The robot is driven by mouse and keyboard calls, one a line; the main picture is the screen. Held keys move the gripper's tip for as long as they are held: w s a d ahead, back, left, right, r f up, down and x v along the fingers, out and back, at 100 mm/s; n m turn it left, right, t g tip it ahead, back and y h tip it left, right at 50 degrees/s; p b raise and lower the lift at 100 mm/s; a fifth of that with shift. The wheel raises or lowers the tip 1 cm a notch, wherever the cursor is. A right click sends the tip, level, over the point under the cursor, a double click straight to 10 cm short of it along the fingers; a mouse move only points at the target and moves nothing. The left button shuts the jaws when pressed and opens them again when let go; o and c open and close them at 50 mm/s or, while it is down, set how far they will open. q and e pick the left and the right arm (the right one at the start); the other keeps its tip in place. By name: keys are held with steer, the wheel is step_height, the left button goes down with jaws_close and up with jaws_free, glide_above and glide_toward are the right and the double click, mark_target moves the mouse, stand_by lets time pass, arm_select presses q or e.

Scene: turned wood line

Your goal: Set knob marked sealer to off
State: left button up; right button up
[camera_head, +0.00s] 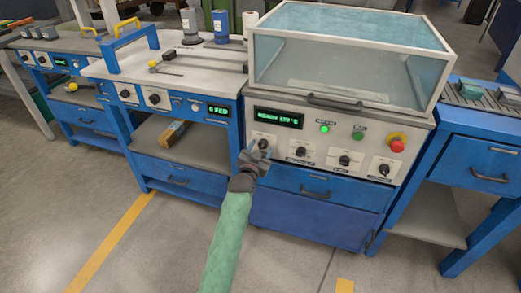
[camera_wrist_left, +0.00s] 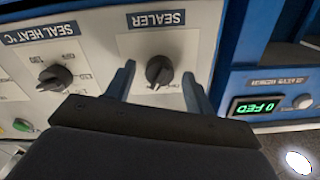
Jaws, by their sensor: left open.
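The sealer knob (camera_wrist_left: 158,71) is a small black round knob on a white plate, under a dark label reading SEALER in the left wrist view. In the head view it is the leftmost knob (camera_head: 263,144) on the machine's front panel. My left gripper (camera_head: 254,159) is at that knob, at the end of the green-sleeved arm. Its two blue-grey fingers stand open, one on each side of the knob, with gaps visible between them and it. I cannot read the small position marks, so the knob's setting is unclear. My right gripper is not in view.
The seal heat knob (camera_wrist_left: 55,77) sits close beside it. More knobs, green lights and a red button (camera_head: 397,146) line the panel, below a clear-lidded box (camera_head: 350,55). A lit display (camera_head: 279,117) is above the sealer knob. A blue bench (camera_head: 180,90) stands left.

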arm_select(q)
steer(key=c, duration=1)
steer(key=shift+r+n+p, duration=0.2)
steer(key=shift+n+p, duration=0.4)
steer(key=shift+p, duration=0.1)
steer(key=n+p, duration=0.2)
steer(key=shift+n, duration=0.3)
steer(key=n+p, duration=0.4)
steer(key=n, duration=0.3)
steer(key=shift+f, duration=0.1)
steer(key=shift+n+p, duration=0.3)
steer(key=shift+n, duration=0.4)
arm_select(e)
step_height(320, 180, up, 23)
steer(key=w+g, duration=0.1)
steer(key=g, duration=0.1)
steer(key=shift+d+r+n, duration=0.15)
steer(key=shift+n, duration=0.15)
